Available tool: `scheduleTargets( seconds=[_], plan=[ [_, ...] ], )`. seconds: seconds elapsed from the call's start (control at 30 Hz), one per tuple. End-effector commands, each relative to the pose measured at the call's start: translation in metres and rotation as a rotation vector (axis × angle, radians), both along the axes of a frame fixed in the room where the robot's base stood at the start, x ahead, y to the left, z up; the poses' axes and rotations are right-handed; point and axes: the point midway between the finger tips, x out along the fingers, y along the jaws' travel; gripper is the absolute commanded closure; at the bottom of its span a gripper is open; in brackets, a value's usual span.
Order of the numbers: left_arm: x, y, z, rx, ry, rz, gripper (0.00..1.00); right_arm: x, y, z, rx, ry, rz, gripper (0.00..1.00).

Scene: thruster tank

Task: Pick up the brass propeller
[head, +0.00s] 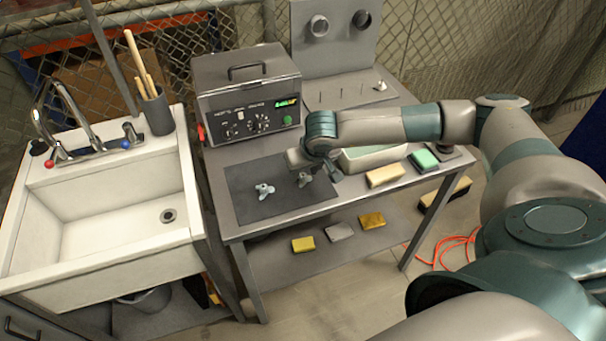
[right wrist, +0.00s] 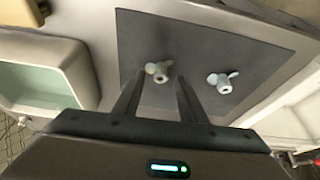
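Two small propellers lie on a dark mat (head: 237,192). One, duller and darker (head: 305,180), is beside my right gripper (head: 322,174). The other, pale silver (head: 263,191), is farther left. In the right wrist view the duller propeller (right wrist: 158,70), slightly warm in tone, sits just beyond and between the spread fingertips of my right gripper (right wrist: 158,82). The silver propeller (right wrist: 222,82) is to the right, outside the fingers. Neither shows a clear brass colour. My right gripper is open and empty above the mat. My left gripper is out of view.
A pale tray (head: 372,158) is right of the mat, with a tan sponge (head: 385,175) and a green one (head: 423,160). A grey control box (head: 248,95) stands behind the mat. A plate with upright pins (head: 345,95) is at the back. A sink (head: 105,205) is left.

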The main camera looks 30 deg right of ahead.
Motion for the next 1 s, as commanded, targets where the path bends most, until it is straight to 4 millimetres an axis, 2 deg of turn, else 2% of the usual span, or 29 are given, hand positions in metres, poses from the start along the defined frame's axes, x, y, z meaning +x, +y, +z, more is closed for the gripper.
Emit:
scheduleTargets(
  seconds=[0.17, 0.57, 0.6, 0.73, 0.77, 1.0],
  plan=[
    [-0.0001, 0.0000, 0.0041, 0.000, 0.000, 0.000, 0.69, 0.0031, -0.0006, -0.0087, 0.000, 0.000, 0.001, 0.62],
    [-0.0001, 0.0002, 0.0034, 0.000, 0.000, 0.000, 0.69, 0.0032, -0.0006, -0.0088, -0.001, -0.001, 0.001, 0.62],
    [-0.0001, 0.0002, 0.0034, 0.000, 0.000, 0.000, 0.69, 0.0031, -0.0006, -0.0087, -0.001, -0.001, 0.001, 0.65],
    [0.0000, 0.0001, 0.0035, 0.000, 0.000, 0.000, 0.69, 0.0031, -0.0007, -0.0087, -0.001, -0.001, 0.001, 0.96],
    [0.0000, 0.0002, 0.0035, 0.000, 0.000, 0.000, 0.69, 0.0031, -0.0007, -0.0087, -0.001, -0.001, 0.001, 1.00],
    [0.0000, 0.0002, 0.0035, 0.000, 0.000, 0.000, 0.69, 0.0032, -0.0007, -0.0085, -0.001, -0.001, 0.001, 1.00]
  ],
)
